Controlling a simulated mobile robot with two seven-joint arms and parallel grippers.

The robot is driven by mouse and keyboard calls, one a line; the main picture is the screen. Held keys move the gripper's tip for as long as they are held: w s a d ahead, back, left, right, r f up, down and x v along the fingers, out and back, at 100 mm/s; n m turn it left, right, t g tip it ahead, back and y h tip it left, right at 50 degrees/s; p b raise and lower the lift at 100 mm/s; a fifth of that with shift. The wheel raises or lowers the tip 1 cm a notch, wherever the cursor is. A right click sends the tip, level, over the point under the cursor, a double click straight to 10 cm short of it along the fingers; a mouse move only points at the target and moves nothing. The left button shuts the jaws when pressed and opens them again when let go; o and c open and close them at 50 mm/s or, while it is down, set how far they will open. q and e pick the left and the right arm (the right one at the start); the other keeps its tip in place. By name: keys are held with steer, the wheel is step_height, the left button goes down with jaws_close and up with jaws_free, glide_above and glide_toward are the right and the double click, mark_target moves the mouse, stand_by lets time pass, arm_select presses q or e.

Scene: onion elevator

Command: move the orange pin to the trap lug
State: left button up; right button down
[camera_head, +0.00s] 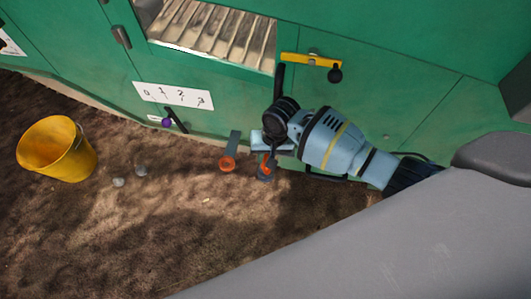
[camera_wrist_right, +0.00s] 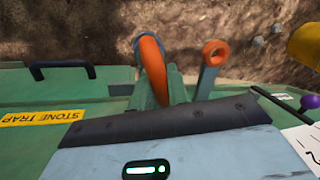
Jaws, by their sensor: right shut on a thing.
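My right gripper (camera_head: 268,152) is by the lower edge of the green machine and is shut on the orange pin (camera_wrist_right: 153,62). The pin shows as a thick bent orange piece in the right wrist view, its lower end between the fingers. A blue-grey ring-shaped lug (camera_wrist_right: 139,44) is right at the pin; I cannot tell whether the pin passes through it. In the head view this spot is small and partly hidden by the gripper. A second lug with an orange ring (camera_head: 227,164) stands apart, just left of the gripper. My left gripper is out of view.
A yellow STONE TRAP label (camera_wrist_right: 42,117) and a dark handle (camera_wrist_right: 62,70) are on the green machine (camera_head: 400,95). A lever with a purple knob (camera_head: 166,122) sits below a numbered plate (camera_head: 174,96). A yellow bucket (camera_head: 57,148) and small stones (camera_head: 118,182) are on open ground at left.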

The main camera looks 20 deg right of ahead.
steer(key=c, duration=1.3)
jaws_free()
steer(key=shift+s+d+r+p, duration=0.1)
steer(key=shift+d+r+p, duration=0.15)
steer(key=shift+r+p, duration=0.7)
steer(key=shift+s+d+r+p, duration=0.1)
steer(key=shift+d+r+p, duration=0.15)
steer(key=shift+r, duration=1.35)
steer(key=shift+s+d+r+p, duration=0.1)
steer(key=shift+d+r+p, duration=0.3)
steer(key=shift+r, duration=0.85)
steer(key=shift+a, duration=0.2)
